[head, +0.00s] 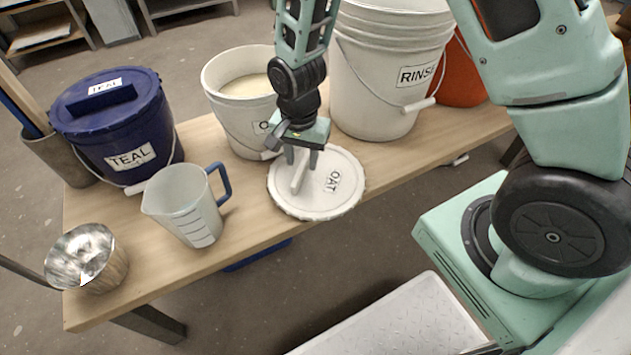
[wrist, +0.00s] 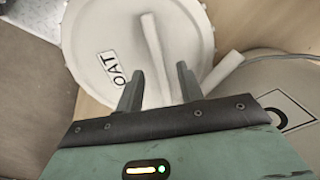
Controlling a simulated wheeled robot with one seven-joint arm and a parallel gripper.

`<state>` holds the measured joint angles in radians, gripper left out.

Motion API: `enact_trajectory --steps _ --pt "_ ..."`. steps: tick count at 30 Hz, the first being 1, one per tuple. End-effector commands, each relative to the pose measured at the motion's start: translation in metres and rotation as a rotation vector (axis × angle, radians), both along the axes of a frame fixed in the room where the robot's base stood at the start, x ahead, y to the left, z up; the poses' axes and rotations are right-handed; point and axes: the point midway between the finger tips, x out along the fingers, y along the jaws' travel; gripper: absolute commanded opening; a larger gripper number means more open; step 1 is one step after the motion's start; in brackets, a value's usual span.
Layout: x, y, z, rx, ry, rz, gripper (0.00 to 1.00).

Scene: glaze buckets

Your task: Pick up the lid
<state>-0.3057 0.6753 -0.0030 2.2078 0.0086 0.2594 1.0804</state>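The round white lid (head: 335,200) marked OAT lies flat near the table's front edge, with a raised white bar handle (head: 298,178) across it. The lid also shows in the wrist view (wrist: 105,30). My gripper (head: 302,158) is over the lid, pointing down. In the wrist view my gripper (wrist: 160,82) is open, with one finger on each side of the near end of the handle (wrist: 156,55). Gaps show between the fingers and the handle; I cannot tell how far down they reach.
An open white bucket (head: 232,110) with pale glaze stands just behind the lid. The white RINSE bucket (head: 375,90) is behind right. A measuring jug (head: 185,212), blue lidded TEAL bucket (head: 120,130) and metal bowl (head: 85,262) are left on the wooden table (head: 245,222).

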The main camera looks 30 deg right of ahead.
Motion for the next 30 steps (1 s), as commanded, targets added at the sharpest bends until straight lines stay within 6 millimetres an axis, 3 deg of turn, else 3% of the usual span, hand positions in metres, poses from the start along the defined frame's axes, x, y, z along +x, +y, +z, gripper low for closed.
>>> enact_trajectory --steps 3,30 --pt "0.0003 -0.0005 -0.0156 -0.001 -0.001 0.000 0.37" --pt "0.0005 -0.0006 -0.0198 0.000 -0.001 -0.001 0.37"
